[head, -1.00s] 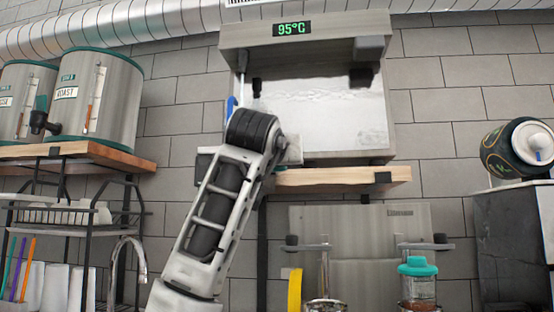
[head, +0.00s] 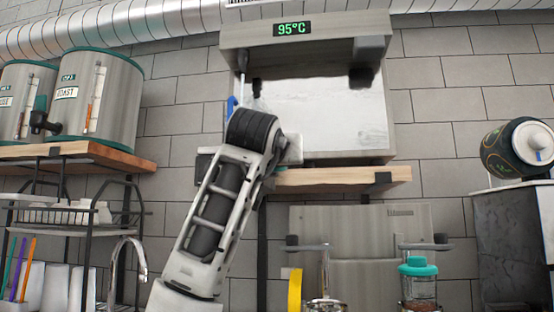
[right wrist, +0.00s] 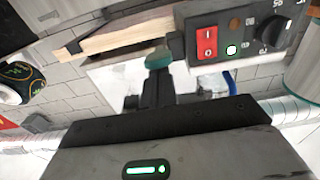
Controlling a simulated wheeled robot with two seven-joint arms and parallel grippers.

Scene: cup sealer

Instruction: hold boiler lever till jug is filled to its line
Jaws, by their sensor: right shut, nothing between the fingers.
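The boiler (head: 330,35) hangs on the wall and its green display reads 95°C. A dark, block-shaped part (head: 364,77) hangs under its right side. My right arm rises in front of its left side and hides my right gripper in the head view. In the right wrist view my right gripper (right wrist: 157,66) is shut, its fingers seen edge-on with teal at the tip; I cannot tell if it touches the lever. A blue curved piece (head: 231,107) shows beside the arm, also in the right wrist view (right wrist: 212,80). The jug's body and water level are not clear. My left gripper is out of view.
A wooden shelf (head: 330,178) runs below the boiler. A control panel (right wrist: 240,35) with a red switch and dial is close to my right gripper. Large drink urns (head: 100,100) stand at left. A teal-lidded grinder-like container (head: 418,280) is at lower right.

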